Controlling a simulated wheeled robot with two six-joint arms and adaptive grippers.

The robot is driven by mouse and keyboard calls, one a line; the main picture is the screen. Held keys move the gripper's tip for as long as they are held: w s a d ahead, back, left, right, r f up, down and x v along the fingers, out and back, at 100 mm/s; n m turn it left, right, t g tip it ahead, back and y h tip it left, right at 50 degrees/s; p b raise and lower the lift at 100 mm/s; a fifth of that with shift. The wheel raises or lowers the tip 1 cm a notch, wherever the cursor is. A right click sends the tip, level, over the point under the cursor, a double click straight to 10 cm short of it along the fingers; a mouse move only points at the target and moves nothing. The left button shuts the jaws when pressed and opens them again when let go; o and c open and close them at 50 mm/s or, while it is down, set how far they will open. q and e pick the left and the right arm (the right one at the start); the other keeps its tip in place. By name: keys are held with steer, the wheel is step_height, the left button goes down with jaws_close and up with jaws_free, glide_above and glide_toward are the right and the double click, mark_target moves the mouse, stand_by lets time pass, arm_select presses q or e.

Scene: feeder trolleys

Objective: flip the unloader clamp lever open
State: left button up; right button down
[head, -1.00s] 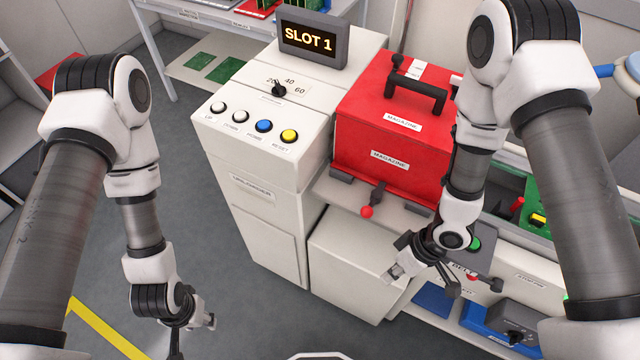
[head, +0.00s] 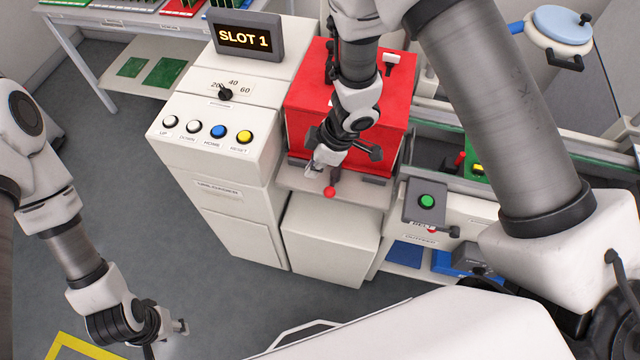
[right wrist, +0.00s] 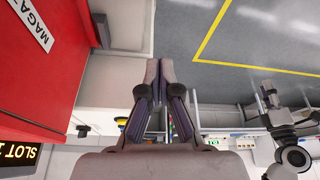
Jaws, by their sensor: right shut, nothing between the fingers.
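The unloader clamp lever (head: 334,178) is a short dark handle with a red ball knob (head: 330,193), at the front ledge below the red magazine (head: 300,125). The knob hangs at the ledge's front edge. My right gripper (head: 313,166) is shut and empty, just above and left of the lever. I cannot tell whether it touches the lever. In the right wrist view its fingers (right wrist: 160,72) are together beside the pale ledge, and the red knob does not show. My left gripper (head: 180,328) hangs low over the floor at left; its opening is unclear.
The unloader cabinet (head: 215,145) with its buttons and dial stands left of the magazine. My right arm covers much of the magazine. Open floor lies at the left.

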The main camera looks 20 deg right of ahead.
mark_target(334, 180)
steer(key=x, duration=0.8)
steer(key=d, duration=0.1)
steer(key=s+d+p, duration=0.1)
steer(key=d, duration=0.2)
steer(key=shift+s+f, duration=0.1)
steer(key=shift+s, duration=0.2)
steer(key=shift+a, duration=0.1)
